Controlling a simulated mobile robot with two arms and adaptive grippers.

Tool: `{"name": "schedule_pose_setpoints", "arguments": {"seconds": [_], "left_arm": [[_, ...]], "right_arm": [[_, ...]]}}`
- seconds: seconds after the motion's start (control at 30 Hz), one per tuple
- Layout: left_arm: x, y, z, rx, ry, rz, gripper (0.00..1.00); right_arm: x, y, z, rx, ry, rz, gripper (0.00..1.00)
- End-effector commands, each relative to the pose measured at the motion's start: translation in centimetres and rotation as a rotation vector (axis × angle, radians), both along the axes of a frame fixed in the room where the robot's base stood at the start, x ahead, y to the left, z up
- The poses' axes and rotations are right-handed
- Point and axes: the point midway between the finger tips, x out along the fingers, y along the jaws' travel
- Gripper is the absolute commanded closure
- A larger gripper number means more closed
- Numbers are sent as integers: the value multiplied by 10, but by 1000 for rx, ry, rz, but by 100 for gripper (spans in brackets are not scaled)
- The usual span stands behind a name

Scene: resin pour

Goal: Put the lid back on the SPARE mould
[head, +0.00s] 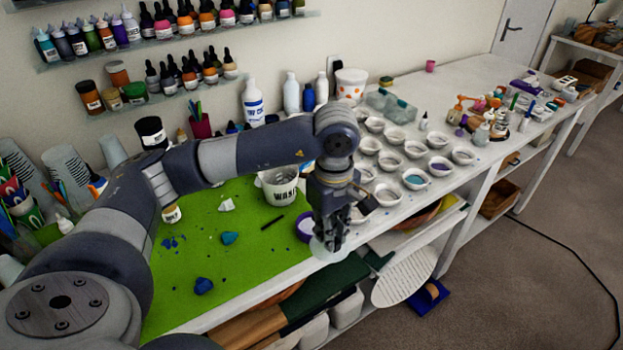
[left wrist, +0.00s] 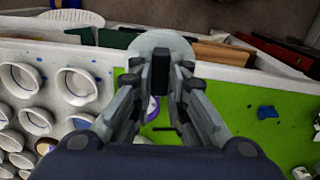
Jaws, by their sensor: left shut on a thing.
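My left gripper (head: 330,238) is shut on a pale, round, partly see-through lid (head: 322,251), held at the front edge of the table. In the left wrist view the lid (left wrist: 146,42) shows beyond my fingers (left wrist: 160,75), with a dark upright piece between them. A purple-and-white round container (head: 305,227) stands just left of the gripper, partly hidden by the fingers in the left wrist view. Several round white moulds (head: 414,179) stand in rows to the right. I cannot read a SPARE label on any. My right gripper is not in view.
A white WASTE tub (head: 280,187) stands behind the gripper on the green mat (head: 190,262). Blue lumps (head: 204,286) and a dark stick (head: 272,222) lie on the mat. Bottles line the wall. The mat's front part is mostly clear.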

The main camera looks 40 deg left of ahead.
Motion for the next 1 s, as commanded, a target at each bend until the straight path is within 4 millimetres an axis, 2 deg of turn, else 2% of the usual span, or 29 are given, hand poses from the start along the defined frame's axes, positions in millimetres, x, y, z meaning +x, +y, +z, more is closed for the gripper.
{"name": "schedule_pose_setpoints", "arguments": {"seconds": [0.1,0.2,0.4,0.5,0.7,1.0], "left_arm": [[18,17,9,-2,2,322,100],[32,32,13,-2,3,590,100],[53,62,20,-1,7,1085,100],[60,73,22,1,7,1272,100],[67,86,22,1,8,1473,100],[67,87,11,2,8,1503,100]], "right_arm": [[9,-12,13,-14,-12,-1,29],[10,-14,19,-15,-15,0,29],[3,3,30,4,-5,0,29],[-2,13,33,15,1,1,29],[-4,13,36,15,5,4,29],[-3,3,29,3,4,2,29]]}}
